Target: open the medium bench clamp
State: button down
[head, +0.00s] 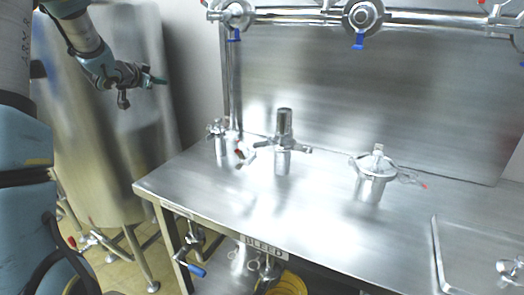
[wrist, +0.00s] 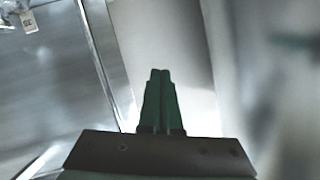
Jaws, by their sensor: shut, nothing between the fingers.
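Three upright steel fittings with clamp-like parts stand on the steel bench (head: 235,205) in the head view. A small one (head: 221,150) is at the back left, a tall one (head: 283,160) with side arms is in the middle, and a wide one (head: 370,186) with a flanged lid is at the right. I cannot tell for sure which carries the medium clamp, or whether any clamp is open. My gripper (head: 155,80) is shut and empty, in the air left of the bench and well apart from all three. Its green fingertips are together in the wrist view (wrist: 160,90).
A large steel tank (head: 110,150) stands left of the bench, behind my arm. A steel pipe (head: 290,17) with blue-handled valves runs above the back panel. A sink (head: 470,265) is at the right. The bench front is clear.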

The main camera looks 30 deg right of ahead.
jog(key=s+a+f+n+g+y, duration=0.1)
jog(key=s+a+f+n+y, duration=0.25)
jog(key=s+a, duration=0.25)
jog(key=s+a+f+n+g+y, duration=0.1)
jog(key=s+a+f+n+y, duration=0.25)
jog(key=s+a, duration=0.2)
jog(key=s+a+f+n+g+y, duration=0.1)
jog(key=s+f+g, duration=0.2)
jog(key=s, duration=0.6)
jog(key=s+f+n+g+y, duration=0.1)
jog(key=s+f+g+y, duration=0.1)
jog(key=s, duration=0.7)
jog(key=s+d+r+m+t, duration=0.15)
jog(key=s+d, duration=0.35)
jog(key=d, duration=0.6)
jog(key=s+d+r+m+t, duration=0.1)
jog(key=s+d+r+m, duration=0.3)
jog(key=d, duration=0.7)
jog(key=s+d+r+t, duration=0.1)
jog(key=s+d, duration=0.4)
jog(key=d, duration=0.7)
jog(key=w+a+f+p, duration=0.2)
jog(key=w+f+p, duration=0.2)
jog(key=w+f, duration=0.4)
jog(key=shift+w+a+f+h, duration=0.2)
jog(key=shift+w+a+h, duration=0.1)
jog(key=shift+w+a, duration=0.1)
